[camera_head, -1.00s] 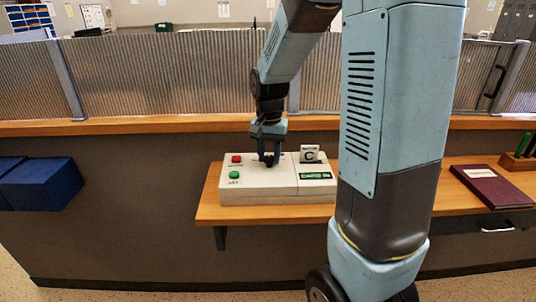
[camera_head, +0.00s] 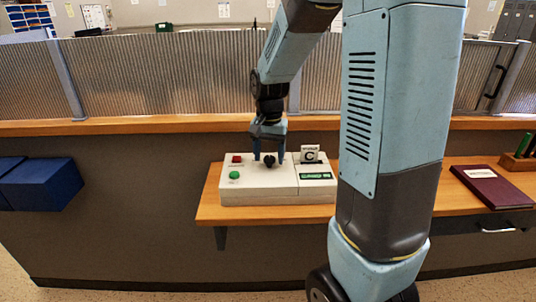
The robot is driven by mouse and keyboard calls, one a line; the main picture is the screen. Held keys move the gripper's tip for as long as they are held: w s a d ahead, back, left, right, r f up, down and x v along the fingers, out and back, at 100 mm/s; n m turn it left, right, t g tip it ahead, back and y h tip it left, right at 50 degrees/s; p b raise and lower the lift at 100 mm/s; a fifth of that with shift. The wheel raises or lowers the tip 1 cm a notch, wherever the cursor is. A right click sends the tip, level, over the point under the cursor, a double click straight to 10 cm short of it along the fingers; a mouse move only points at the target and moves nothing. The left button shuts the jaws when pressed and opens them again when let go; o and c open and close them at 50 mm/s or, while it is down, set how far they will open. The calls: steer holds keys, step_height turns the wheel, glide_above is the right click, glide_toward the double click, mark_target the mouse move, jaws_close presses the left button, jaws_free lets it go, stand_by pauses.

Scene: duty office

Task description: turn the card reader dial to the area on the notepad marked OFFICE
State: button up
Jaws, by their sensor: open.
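The card reader (camera_head: 258,196) is a pale box on the wooden shelf, with a red button (camera_head: 237,159), a green button (camera_head: 234,175) and a green display strip (camera_head: 315,176) too small to read. Its dark dial (camera_head: 269,161) sits on the top. My gripper (camera_head: 269,157) is open, pointing down, with one finger on each side of the dial; I cannot tell whether they touch it. A small white card with a "C" (camera_head: 310,155) stands at the back right of the reader. No notepad marked OFFICE can be made out.
My arm hides the shelf right of the reader. A dark red book (camera_head: 491,187) and a wooden holder (camera_head: 518,162) lie further right. A corrugated screen (camera_head: 170,78) rises behind the ledge. Blue boxes (camera_head: 40,186) are at the left.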

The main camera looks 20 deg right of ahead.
mark_target(269, 157)
step_height(269, 157, up, 14)
steer(key=shift+f, duration=0.15)
stand_by(0.5)
stand_by(0.3)
steer(key=s+r+n+t, duration=0.2)
steer(key=s+n+t, duration=0.3)
steer(key=s, duration=1.5)
steer(key=shift+a+r+n+t, duration=0.15)
steer(key=shift+a+n+t, duration=0.15)
steer(key=shift+n, duration=0.5)
steer(key=shift+s, duration=0.1)
stand_by(0.4)
